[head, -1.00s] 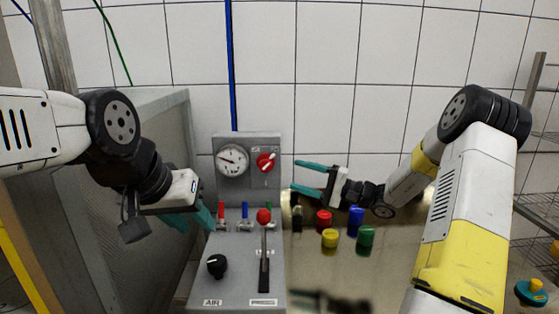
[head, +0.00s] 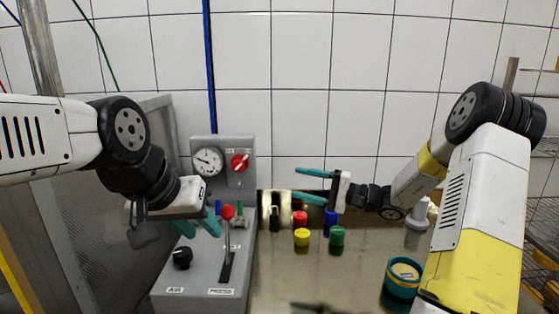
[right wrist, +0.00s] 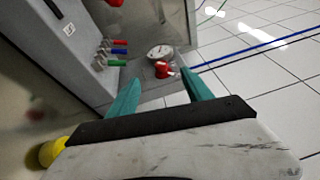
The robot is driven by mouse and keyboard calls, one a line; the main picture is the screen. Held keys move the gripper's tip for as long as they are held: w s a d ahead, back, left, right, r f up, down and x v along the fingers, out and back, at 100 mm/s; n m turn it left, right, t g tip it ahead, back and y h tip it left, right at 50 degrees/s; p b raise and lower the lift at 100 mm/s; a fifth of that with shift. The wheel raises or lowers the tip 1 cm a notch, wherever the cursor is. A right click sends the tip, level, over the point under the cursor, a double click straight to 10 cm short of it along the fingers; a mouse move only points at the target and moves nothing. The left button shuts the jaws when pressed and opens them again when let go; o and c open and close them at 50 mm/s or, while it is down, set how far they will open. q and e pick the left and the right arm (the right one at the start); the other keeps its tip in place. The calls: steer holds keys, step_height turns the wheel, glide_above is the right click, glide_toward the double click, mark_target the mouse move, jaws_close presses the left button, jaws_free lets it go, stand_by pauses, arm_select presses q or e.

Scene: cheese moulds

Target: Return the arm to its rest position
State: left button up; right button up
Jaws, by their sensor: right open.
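My left arm comes in from the left, with its gripper (head: 197,230) pointing down in front of the left side of the grey control panel (head: 205,265). Its two teal fingers are apart, with nothing seen between them. My right gripper (head: 297,183) is held level above the back of the steel table (head: 290,275), its fingers pointing left. It is open and empty. In the right wrist view, its teal fingers (right wrist: 160,92) are spread, with the panel's gauge (right wrist: 159,52) and red knob (right wrist: 163,70) beyond them.
Red (head: 300,218), yellow (head: 302,237), blue (head: 331,224) and green (head: 337,238) pots stand below my right gripper. A teal round mould (head: 402,280) stands near my right arm. A red-knobbed lever (head: 228,213) rises beside my left gripper. Wire shelves (head: 543,215) stand at right.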

steer(key=s+a+r+n+g+h, duration=0.1)
steer(key=s+a+n+g+h, duration=0.2)
steer(key=s, duration=0.6)
steer(key=s+a+r+n+g+h, duration=0.1)
steer(key=s+n+g+h, duration=0.15)
steer(key=s+h, duration=0.45)
steer(key=s+d+r+t+h, duration=0.3)
steer(key=s+d+t+h, duration=0.2)
steer(key=s+d, duration=0.6)
steer(key=shift+s+d+r+h, duration=0.25)
steer(key=shift+s+h, duration=0.05)
steer(key=shift+s, duration=0.7)
